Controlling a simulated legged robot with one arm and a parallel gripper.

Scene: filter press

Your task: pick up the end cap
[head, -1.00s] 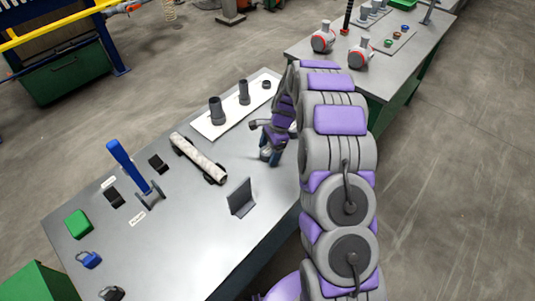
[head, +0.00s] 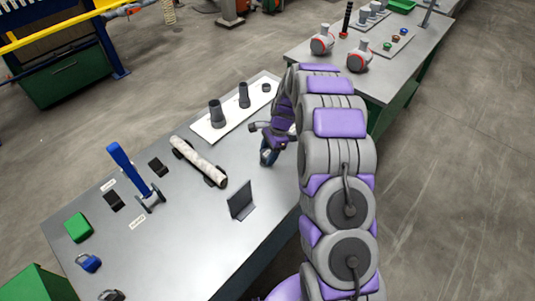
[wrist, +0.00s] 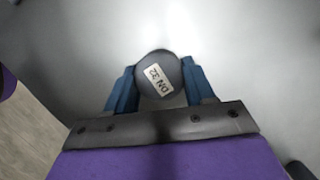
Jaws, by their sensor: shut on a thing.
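The end cap (wrist: 152,62) is a dark grey round piece with a pale label reading "DN 32". In the wrist view it sits between the two blue fingers of my gripper (wrist: 158,82), which are shut on it from both sides. In the head view my gripper (head: 268,155) is over the right part of the grey table, right of the white roll. The cap is hard to make out there, and I cannot tell from the views whether it is clear of the table.
A white plate (head: 205,130) with dark fittings stands behind the gripper. The pale roll (head: 197,155) lies on dark supports to the left. A dark angle bracket (head: 241,199) stands nearer. A blue-handled tool (head: 128,168) is further left. A second table (head: 395,85) is at the back right.

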